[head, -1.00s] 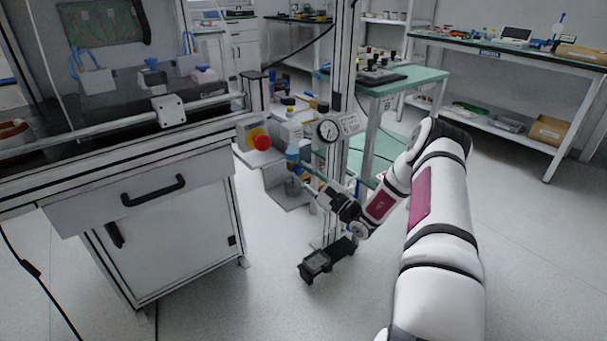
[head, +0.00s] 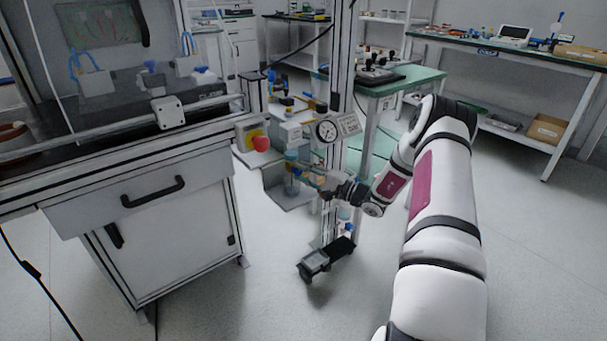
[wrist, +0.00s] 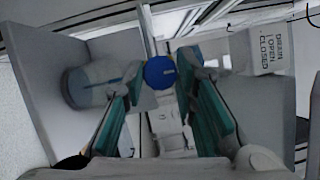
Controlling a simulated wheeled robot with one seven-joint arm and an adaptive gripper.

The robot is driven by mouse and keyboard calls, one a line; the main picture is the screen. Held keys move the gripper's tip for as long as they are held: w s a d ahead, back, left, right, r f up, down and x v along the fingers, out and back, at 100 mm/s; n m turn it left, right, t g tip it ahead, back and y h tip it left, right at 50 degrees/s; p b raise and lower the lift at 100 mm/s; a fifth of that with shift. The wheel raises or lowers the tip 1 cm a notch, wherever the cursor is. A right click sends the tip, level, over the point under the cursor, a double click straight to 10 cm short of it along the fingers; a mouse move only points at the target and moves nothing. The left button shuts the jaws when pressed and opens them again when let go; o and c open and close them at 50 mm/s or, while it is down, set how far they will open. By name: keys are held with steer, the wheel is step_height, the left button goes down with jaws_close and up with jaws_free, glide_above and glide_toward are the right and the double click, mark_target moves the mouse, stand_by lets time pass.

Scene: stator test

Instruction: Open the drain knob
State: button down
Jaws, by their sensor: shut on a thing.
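The blue round drain knob (wrist: 159,72) shows in the middle of the wrist view, between the tips of my gripper's two teal fingers (wrist: 156,82). My gripper is shut on it, with a finger on each side. A white label (wrist: 271,46) reading DRAIN, OPEN and CLOSED stands to the right of the knob. In the head view my gripper (head: 318,182) is at the filter unit on the upright post, below the pressure gauge (head: 327,130). The knob cannot be made out there.
A clear bowl (wrist: 88,84) is just left of my fingers in the wrist view. A green-topped table (head: 420,78) stands behind the post. Open floor lies in front.

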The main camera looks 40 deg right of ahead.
steer(key=shift+n, duration=0.3)
steer(key=c, duration=1.3)
jaws_free()
steer(key=r+v, duration=0.1)
steer(key=v, duration=1.1)
steer(key=shift+f, duration=0.35)
